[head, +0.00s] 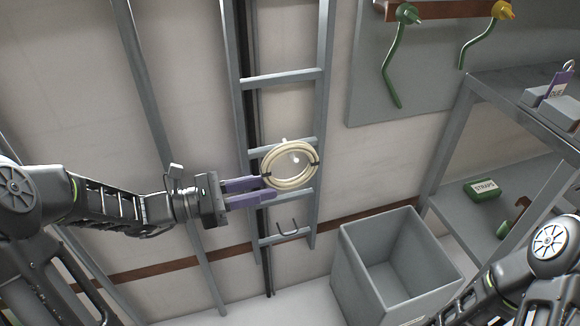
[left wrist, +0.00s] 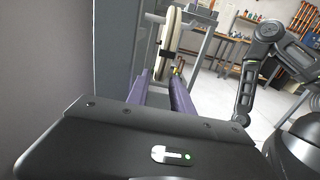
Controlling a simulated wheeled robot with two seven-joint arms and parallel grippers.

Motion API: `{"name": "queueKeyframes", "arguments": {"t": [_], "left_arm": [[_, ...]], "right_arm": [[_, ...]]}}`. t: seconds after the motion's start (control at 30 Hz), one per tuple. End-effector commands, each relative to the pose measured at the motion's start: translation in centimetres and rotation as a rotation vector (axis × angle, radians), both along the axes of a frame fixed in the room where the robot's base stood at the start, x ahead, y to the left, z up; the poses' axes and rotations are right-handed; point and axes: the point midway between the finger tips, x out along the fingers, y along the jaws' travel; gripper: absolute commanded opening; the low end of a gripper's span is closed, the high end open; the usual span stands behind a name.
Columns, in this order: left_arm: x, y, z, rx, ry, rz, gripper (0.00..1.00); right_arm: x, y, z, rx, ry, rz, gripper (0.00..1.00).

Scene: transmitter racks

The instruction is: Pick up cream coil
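The cream coil (head: 273,172) is a ring of pale hose or cable with dark ties. It hangs upright on a light peg at the ladder rack (head: 279,76) on the wall. My left gripper (head: 267,189) reaches in from the left with its purple fingers apart, and its tips are at the coil's lower left edge. In the left wrist view the coil (left wrist: 169,33) shows edge-on just beyond the fingers (left wrist: 164,82), with a dark tie near the tips. I cannot tell if they touch. My right gripper is not in view.
A grey open bin (head: 357,262) stands on the floor below right. An empty hook (head: 288,229) is lower on the ladder. Shelving at right holds a green STRAPS box (head: 482,190). Green hoses (head: 389,75) hang from a rail on the upper right wall.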

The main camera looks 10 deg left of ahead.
Motion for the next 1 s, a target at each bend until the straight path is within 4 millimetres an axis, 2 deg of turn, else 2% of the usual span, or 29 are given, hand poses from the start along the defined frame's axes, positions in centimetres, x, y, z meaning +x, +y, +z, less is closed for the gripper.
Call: {"name": "queueKeyframes", "arguments": {"t": [0.13,0.33,0.93,1.0], "left_arm": [[1.2,-1.9,-0.5,-0.001,-0.003,-0.004,0.27],[2.4,-3.7,-0.2,0.0,-0.001,-0.002,0.27],[2.4,-3.7,0.0,-0.001,-0.001,-0.001,0.27],[2.4,-3.7,0.0,-0.001,-0.001,-0.001,0.22]], "right_arm": [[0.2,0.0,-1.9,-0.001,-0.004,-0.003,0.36],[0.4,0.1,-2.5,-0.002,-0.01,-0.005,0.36],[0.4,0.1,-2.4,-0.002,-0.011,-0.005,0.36],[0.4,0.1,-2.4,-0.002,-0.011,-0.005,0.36]]}}
